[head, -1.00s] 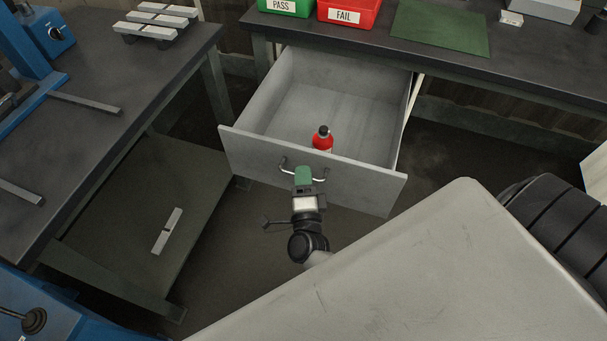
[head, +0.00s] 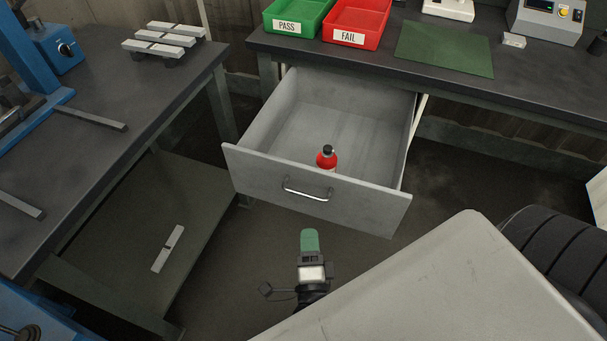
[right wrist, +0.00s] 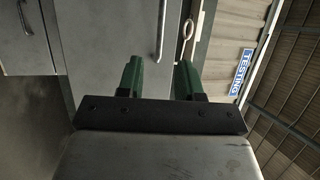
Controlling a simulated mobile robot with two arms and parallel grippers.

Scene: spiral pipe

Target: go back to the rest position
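My right gripper (head: 310,240) is in front of the open drawer in the head view, apart from its handle, with clear floor showing between them. In the right wrist view its two green fingers (right wrist: 160,68) stand apart with nothing between them. The grey drawer (head: 265,174) is pulled out under the bench, and its metal handle (head: 307,192) is free. The handle also shows in the right wrist view (right wrist: 161,28). A red bottle (head: 327,160) with a dark cap stands inside the drawer near its front panel. My left gripper is not in view.
A green PASS bin (head: 287,27) and a red FAIL bin (head: 348,37) sit on the bench above the drawer, beside a green mat (head: 445,50). A dark workbench (head: 95,165) with a lower shelf stands at the left. The floor around my right gripper looks clear.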

